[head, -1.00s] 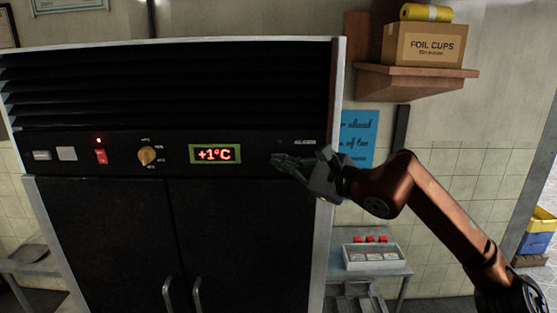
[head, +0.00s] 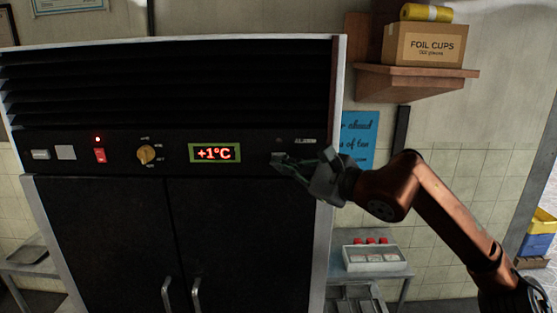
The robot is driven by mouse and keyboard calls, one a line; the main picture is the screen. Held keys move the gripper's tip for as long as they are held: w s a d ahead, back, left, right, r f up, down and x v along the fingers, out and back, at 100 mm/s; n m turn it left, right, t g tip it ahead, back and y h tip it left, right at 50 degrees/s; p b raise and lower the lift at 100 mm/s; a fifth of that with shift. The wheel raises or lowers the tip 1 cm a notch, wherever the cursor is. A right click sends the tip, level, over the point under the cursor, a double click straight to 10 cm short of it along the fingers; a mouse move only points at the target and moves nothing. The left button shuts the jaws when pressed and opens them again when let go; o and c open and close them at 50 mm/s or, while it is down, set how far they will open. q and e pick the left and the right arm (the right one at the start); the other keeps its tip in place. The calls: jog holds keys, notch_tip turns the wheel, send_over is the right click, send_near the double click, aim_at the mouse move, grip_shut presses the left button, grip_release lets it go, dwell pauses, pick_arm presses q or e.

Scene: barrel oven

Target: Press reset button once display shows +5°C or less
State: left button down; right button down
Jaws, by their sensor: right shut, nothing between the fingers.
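The display (head: 214,153) on the dark cabinet's control panel reads +1°C in red inside a greenish frame. Right of it, a small pale, button-like piece (head: 277,155) shows by my right fingertips, left of and below a small label that seems to read ALARM (head: 305,141); I cannot read RESET on it. My right gripper (head: 286,164) is shut and empty, its fingertips at or just in front of the panel beside this piece. Whether they touch it cannot be told. My left gripper is not in view.
The panel also carries a yellow knob (head: 146,154), a red switch (head: 100,155) and a small red lamp (head: 97,139). Double doors (head: 240,230) with two handles are below. A shelf (head: 415,82) with a FOIL CUPS box (head: 424,45) hangs at right, above a box with red buttons (head: 371,258).

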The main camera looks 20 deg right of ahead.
jog(key=shift+s, duration=0.1)
jog(key=s+b, duration=0.1)
jog(key=s, duration=0.1)
jog(key=s+a+b, duration=0.1)
jog(key=s, duration=0.1)
jog(key=shift+s+a, duration=0.2)
jog(key=shift+s, duration=0.1)
dwell(0.5)
